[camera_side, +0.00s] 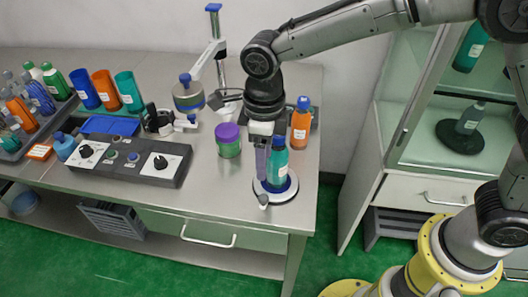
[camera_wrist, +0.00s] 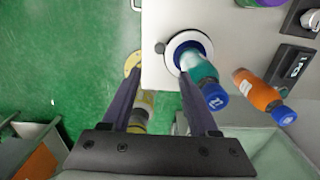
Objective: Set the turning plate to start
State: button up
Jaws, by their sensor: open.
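The turning plate (camera_side: 282,193) is a round disc with a white rim and blue middle, near the right front corner of the table. It also shows in the wrist view (camera_wrist: 174,51). A teal bottle with a blue cap (camera_side: 278,162) stands on it; the wrist view shows this bottle too (camera_wrist: 203,75). A small grey knob (camera_side: 263,200) sits at the plate's front edge and shows in the wrist view (camera_wrist: 160,47). My gripper (camera_side: 262,178) is open and empty, pointing down beside the bottle. In the wrist view its fingertips (camera_wrist: 161,72) lie apart, near the knob; contact is unclear.
An orange bottle (camera_side: 300,122) stands behind the plate. A green jar with a purple lid (camera_side: 228,141) is to the left. Open floor (camera_wrist: 60,60) lies beyond the table edge.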

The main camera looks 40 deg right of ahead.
jog(key=shift+r, duration=0.55)
